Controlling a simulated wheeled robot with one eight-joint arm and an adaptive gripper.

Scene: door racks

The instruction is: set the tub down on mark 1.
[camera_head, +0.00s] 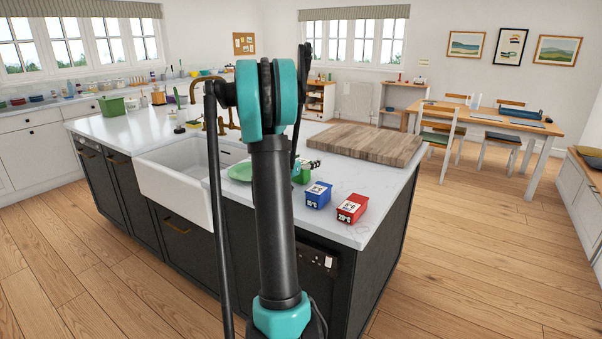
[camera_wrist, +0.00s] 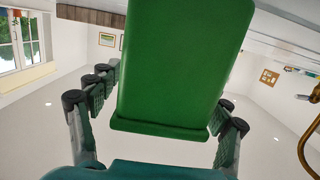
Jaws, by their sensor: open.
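A green tub (camera_wrist: 185,65) fills the middle of the wrist view. My gripper (camera_wrist: 156,111) has its fingers spread, one on each side of the tub; whether either finger touches it I cannot tell. In the head view my arm hides most of the area around the gripper (camera_head: 312,165), which is low over the island worktop. A flat green round piece (camera_head: 240,172) lies on the worktop just left of my arm. I cannot make out a numbered mark; whether this piece is mark 1 is unclear.
A blue box (camera_head: 318,194) and a red box (camera_head: 352,208) stand near the worktop's front right edge. A wooden board (camera_head: 366,142) lies behind them. The white sink (camera_head: 180,180) and brass tap (camera_head: 222,115) are to the left. Another green container (camera_head: 111,106) stands at the far left.

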